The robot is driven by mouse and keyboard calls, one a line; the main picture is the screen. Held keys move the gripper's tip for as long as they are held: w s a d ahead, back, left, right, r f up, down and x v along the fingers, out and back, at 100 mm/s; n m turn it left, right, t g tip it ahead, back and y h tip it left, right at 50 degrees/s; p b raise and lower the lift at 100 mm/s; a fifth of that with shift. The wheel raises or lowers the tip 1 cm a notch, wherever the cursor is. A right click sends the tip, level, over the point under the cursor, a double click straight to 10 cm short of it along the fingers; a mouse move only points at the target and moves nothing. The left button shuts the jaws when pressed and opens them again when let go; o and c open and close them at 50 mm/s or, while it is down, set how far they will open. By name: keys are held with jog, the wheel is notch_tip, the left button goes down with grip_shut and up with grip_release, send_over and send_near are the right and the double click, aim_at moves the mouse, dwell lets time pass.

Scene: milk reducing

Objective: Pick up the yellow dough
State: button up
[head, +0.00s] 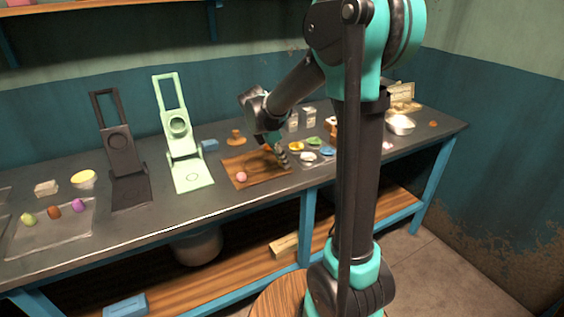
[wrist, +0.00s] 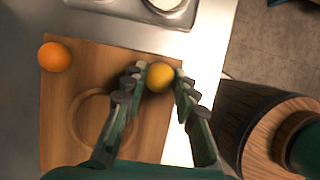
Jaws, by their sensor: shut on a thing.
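The yellow dough (wrist: 160,77) is a small ball between the fingertips of my gripper (wrist: 160,82) in the wrist view. My gripper is shut on it, over the right edge of the wooden board (wrist: 60,120). I cannot tell whether the ball touches the board. In the head view my gripper (head: 280,155) is at the right side of the board (head: 250,183), and the held ball cannot be made out there.
An orange ball (wrist: 55,57) and a pink ball (head: 241,176) lie on the board. Small coloured dishes (head: 314,141) stand to its right. A light green press (head: 180,140) and a black press (head: 120,155) stand to its left.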

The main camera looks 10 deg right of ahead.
notch_tip(320, 180, up, 19)
jog(key=shift+d, duration=0.15)
